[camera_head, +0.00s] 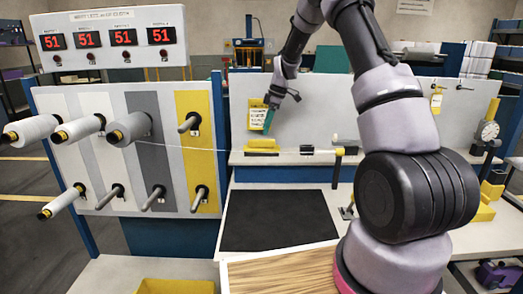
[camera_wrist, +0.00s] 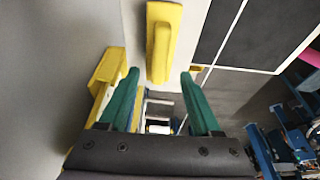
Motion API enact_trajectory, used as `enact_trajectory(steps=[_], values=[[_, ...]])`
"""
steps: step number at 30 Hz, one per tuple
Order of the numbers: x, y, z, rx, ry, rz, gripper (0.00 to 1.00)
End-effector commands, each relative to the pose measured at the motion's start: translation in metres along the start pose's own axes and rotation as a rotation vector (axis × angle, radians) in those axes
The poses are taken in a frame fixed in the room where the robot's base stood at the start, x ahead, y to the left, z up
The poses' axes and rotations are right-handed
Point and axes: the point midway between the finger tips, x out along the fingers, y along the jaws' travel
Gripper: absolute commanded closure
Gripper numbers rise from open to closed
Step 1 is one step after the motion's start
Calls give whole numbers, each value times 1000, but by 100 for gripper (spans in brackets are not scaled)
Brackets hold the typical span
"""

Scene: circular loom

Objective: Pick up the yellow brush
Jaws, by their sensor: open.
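The yellow brush (camera_head: 262,146) lies on the narrow ledge at the foot of the grey back panel in the head view. In the wrist view the brush (camera_wrist: 162,38) shows as a long yellow block with a raised grip, ahead of and between the fingertips. My gripper (camera_head: 269,122) is just above the brush in the head view. In the wrist view its green fingers stand apart, and my gripper (camera_wrist: 160,74) is open with nothing seen held. In the head view only part of the fingers shows.
A yellow-edged card (camera_head: 256,116) hangs on the panel beside my gripper. A small black item (camera_head: 307,150) and a hammer-like tool (camera_head: 339,158) are right of the brush. A black mat (camera_head: 278,221) lies bare below. Spools (camera_head: 130,128) stick out at left.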

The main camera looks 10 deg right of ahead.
Motion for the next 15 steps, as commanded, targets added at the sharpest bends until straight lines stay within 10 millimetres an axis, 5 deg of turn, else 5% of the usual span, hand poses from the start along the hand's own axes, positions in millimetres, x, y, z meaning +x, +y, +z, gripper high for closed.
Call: enact_trajectory(steps=[15], values=[[52,0,1,0,-1,0,35]])
